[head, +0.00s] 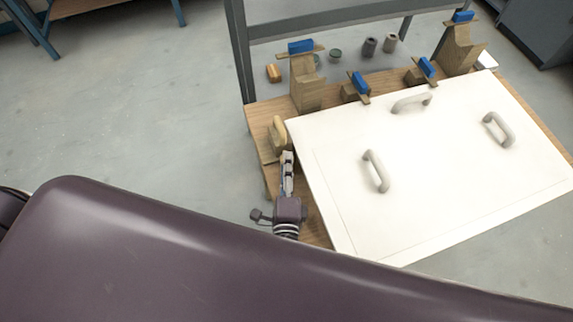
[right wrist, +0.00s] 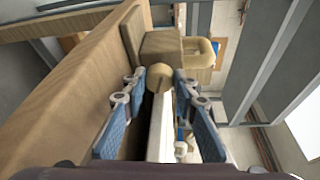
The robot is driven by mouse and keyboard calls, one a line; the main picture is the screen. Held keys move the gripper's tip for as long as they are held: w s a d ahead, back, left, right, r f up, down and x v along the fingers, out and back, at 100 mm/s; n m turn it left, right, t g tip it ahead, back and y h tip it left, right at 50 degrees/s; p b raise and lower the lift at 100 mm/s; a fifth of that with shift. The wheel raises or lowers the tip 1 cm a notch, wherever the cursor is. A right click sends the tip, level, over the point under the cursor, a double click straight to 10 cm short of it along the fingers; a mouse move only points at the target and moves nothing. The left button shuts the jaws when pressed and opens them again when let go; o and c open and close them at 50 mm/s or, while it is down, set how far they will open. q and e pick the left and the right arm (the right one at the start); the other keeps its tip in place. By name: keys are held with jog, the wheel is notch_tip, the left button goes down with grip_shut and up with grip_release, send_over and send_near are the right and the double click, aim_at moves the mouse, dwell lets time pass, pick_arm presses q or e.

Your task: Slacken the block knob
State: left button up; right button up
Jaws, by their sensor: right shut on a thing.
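The block knob (right wrist: 160,77) is a round tan knob with a dark slot, in the middle of the right wrist view. It sits in front of a brown wooden block (right wrist: 162,45). My right gripper (right wrist: 158,88) has its two blue-padded fingers on either side of the knob, shut on it. In the head view my right gripper (head: 288,158) reaches up to a tan wooden piece (head: 279,134) at the left edge of the white panel; the knob itself is hard to make out there. My left gripper is not in view.
A white panel (head: 340,215) with several pale handles lies on the wooden table (head: 262,118), close to the right of my gripper. Wooden blocks with blue tops (head: 306,92) stand along the table's far edge. Small cylinders (head: 370,46) stand behind. Open floor lies left.

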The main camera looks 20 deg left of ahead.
jog(key=shift+f, duration=0.1)
dwell(0.4)
jog(key=o, duration=1.2)
jog(key=shift+s, duration=0.1)
jog(key=shift+c, duration=0.2)
jog(key=shift+v, duration=4)
